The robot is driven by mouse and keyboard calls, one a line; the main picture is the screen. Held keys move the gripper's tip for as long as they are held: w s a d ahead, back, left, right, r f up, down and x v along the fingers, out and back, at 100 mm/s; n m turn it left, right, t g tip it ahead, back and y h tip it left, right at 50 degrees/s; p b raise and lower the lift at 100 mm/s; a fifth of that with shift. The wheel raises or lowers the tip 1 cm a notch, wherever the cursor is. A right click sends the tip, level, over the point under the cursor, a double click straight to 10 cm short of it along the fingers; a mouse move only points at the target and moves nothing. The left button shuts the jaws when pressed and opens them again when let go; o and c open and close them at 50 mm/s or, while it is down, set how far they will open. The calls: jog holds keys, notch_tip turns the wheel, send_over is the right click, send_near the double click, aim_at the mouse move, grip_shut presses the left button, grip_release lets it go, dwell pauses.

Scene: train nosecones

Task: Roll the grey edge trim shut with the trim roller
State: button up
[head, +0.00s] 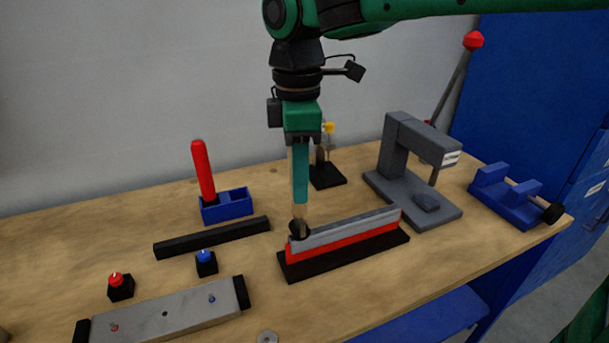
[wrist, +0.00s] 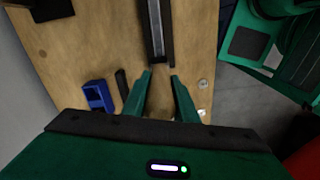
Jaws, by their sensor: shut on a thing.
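The grey edge trim (head: 350,229) lies along the top of a red strip (head: 350,247) on a black base (head: 345,262). It also shows end-on in the wrist view (wrist: 157,25). My gripper (head: 300,200) points straight down over the trim's left end, shut on the trim roller, which is upright. The roller's black wheel (head: 299,230) is at the left end of the trim; I cannot tell whether it presses on it. In the wrist view, the tan handle shows between my fingers (wrist: 162,100), and the wheel is hidden.
A blue holder (head: 230,206) with a red-handled tool and a black bar (head: 212,237) lie left. A grey press (head: 410,170) and a blue fixture (head: 508,203) stand right. A grey plate (head: 170,316) and small red- and blue-topped blocks are front left.

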jog(key=shift+a, duration=0.1)
dwell(0.3)
jog(key=shift+r, duration=2.45)
jog(key=shift+f, duration=2.5)
jog(key=shift+w+d, duration=0.2)
jog(key=shift+d, duration=0.5)
jog(key=shift+w+d, duration=0.2)
jog(key=shift+d, duration=0.5)
